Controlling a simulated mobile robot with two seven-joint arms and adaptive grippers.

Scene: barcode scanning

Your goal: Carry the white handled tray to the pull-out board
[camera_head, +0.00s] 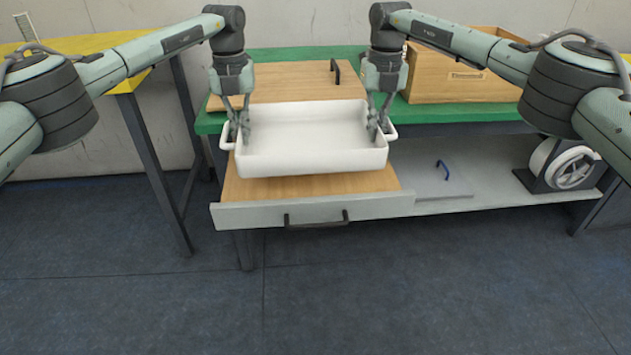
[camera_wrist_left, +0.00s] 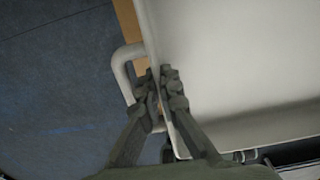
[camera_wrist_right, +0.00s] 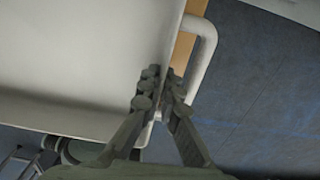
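The white handled tray (camera_head: 312,140) is over the wooden pull-out board (camera_head: 310,188) in the head view. I cannot tell whether it touches the board. My left gripper (camera_head: 238,130) is at the tray's left end, its fingers closed on either side of the end wall beside the left handle (camera_wrist_left: 123,75). My right gripper (camera_head: 380,128) grips the right end wall in the same way beside the right handle (camera_wrist_right: 205,50). The tray looks empty and roughly level. In both wrist views the fingers pinch the wall, with the handle just outside.
The pull-out board has a grey front with a dark handle (camera_head: 316,219). Behind is a green table (camera_head: 440,110) with a wooden lid (camera_head: 300,82) and a wooden box (camera_head: 460,80). A grey lower shelf (camera_head: 500,165) holds a white wheel-like device (camera_head: 568,165). A yellow table (camera_head: 90,42) stands left.

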